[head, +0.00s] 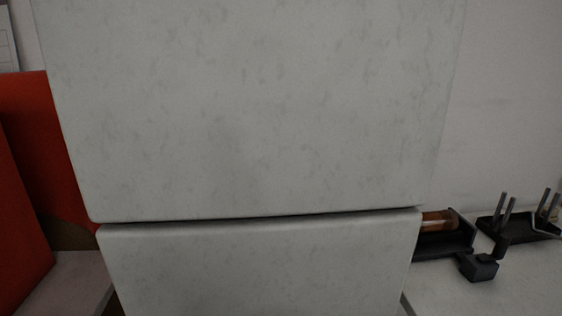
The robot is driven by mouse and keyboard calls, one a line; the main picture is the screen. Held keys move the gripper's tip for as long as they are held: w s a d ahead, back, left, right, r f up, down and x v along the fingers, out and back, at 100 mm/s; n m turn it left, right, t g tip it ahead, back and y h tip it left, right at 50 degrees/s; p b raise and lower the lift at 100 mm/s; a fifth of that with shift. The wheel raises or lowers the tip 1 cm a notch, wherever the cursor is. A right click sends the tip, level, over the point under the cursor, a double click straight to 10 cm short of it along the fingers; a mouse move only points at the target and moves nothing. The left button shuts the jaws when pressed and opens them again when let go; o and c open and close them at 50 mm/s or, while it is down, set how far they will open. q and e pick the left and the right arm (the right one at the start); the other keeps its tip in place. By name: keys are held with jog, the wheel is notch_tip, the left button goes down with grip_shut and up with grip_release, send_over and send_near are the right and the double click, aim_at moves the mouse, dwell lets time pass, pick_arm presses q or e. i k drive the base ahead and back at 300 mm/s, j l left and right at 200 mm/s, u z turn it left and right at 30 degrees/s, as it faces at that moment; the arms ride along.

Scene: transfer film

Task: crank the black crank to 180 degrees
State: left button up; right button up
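A small black block with a bent black arm (479,267) stands on the pale surface at the right. It may be the black crank, but it is too small to tell, and its angle cannot be read. Neither of my grippers shows in the head view. A large pale block fills the middle of the view and hides whatever is behind it.
A brown roll (437,222) lies in a black tray (445,247), partly hidden by the pale block. Black holders with upright metal pins (505,212) stand right of it. A red panel (40,150) stands at the left. The pale tabletop (525,285) is clear at the front right.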

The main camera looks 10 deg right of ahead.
aim_at(503, 241)
jog(key=l+z, duration=0.15)
jog(key=z, duration=1.55)
jog(key=i+j, duration=0.05)
